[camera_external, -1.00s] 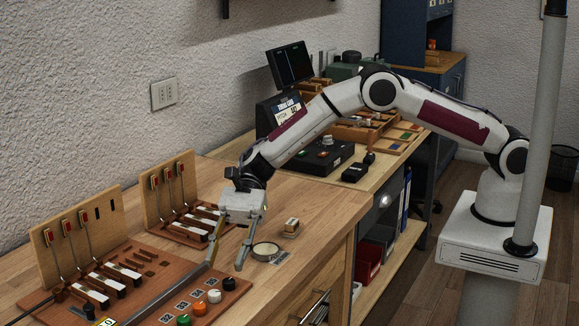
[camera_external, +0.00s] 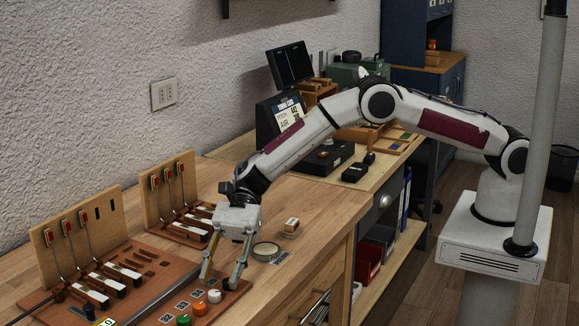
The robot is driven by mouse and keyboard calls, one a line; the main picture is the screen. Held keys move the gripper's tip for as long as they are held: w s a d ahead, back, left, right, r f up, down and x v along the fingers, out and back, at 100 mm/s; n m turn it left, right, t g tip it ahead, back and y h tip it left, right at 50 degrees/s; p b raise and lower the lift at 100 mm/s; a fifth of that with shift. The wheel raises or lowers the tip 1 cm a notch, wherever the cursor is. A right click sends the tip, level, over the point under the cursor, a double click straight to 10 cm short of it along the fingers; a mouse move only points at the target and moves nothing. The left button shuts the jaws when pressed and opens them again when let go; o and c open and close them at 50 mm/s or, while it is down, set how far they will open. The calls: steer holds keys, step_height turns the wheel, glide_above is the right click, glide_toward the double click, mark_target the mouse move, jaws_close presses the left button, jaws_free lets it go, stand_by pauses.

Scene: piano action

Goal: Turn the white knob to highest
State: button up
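The white knob (camera_external: 214,297) stands in a row of coloured knobs along the front right edge of the brown board (camera_external: 152,258). My gripper (camera_external: 217,284) points down, with its two fingers apart and nothing seen between them. Its fingertips are close to the white knob and the black knob's place in the picture. I cannot tell how high they are above the board or whether they touch a knob. The black knob is mostly hidden behind the right finger. The white knob's pointer is too small to read.
An orange knob (camera_external: 199,308) and a green knob (camera_external: 184,320) stand beside the white one. A round dish (camera_external: 266,251) and a small wooden block (camera_external: 291,225) lie right of the gripper. Upright panels with levers stand at the left. A dark bar crosses the board.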

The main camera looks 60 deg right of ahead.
mark_target(215, 291)
steer(key=shift+x, duration=1.75)
jaws_close()
